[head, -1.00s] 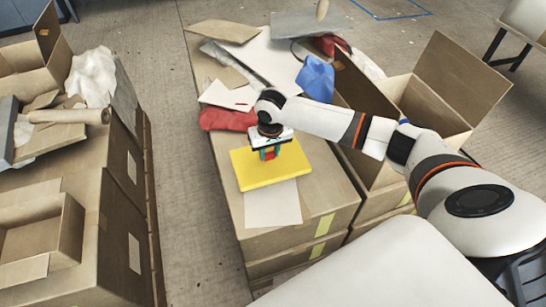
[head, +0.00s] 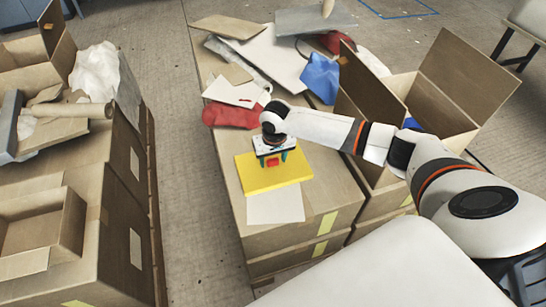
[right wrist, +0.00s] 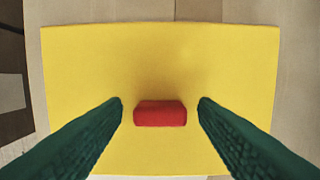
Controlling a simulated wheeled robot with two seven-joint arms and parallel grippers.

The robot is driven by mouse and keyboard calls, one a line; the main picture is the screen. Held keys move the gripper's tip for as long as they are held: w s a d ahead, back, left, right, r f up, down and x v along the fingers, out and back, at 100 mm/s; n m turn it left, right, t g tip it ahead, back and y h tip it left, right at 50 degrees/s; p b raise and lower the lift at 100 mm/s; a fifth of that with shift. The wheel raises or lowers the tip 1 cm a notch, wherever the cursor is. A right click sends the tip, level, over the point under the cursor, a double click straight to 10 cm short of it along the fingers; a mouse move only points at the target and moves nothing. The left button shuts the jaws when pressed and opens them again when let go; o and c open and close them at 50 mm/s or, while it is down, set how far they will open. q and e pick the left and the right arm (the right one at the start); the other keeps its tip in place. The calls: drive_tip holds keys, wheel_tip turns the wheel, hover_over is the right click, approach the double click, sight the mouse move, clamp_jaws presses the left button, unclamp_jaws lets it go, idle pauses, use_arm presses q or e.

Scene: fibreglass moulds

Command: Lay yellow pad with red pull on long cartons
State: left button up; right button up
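The yellow pad (head: 262,182) lies flat on top of the long cartons (head: 330,190) in the head view. It partly overlaps a white sheet. Its red pull (head: 272,162) stands up near the middle of the pad and shows clearly in the right wrist view (right wrist: 160,114). My right gripper (head: 273,160) is just over the pad, with its green fingers on either side of the pull. In the right wrist view the fingers (right wrist: 160,108) are open, with a gap on both sides of the pull. My left gripper is not in view.
The white sheet (head: 275,206) lies at the cartons' near end. A red cloth (head: 232,115), a blue cloth (head: 319,78) and flat boards (head: 268,62) lie behind the pad. An open carton (head: 437,115) stands right. A loaded stack of boxes (head: 75,215) stands left, across a floor gap.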

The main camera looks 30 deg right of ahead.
sight(274, 168)
drive_tip(key=shift+r, duration=0.1)
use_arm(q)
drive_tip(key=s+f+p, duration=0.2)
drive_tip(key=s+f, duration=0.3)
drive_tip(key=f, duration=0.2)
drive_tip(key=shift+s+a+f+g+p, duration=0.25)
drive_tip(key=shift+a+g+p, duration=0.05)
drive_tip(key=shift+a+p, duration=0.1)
use_arm(e)
wheel_tip(274, 168, up, 12)
drive_tip(key=s, duration=0.1)
drive_tip(key=shift+s+a, duration=0.2)
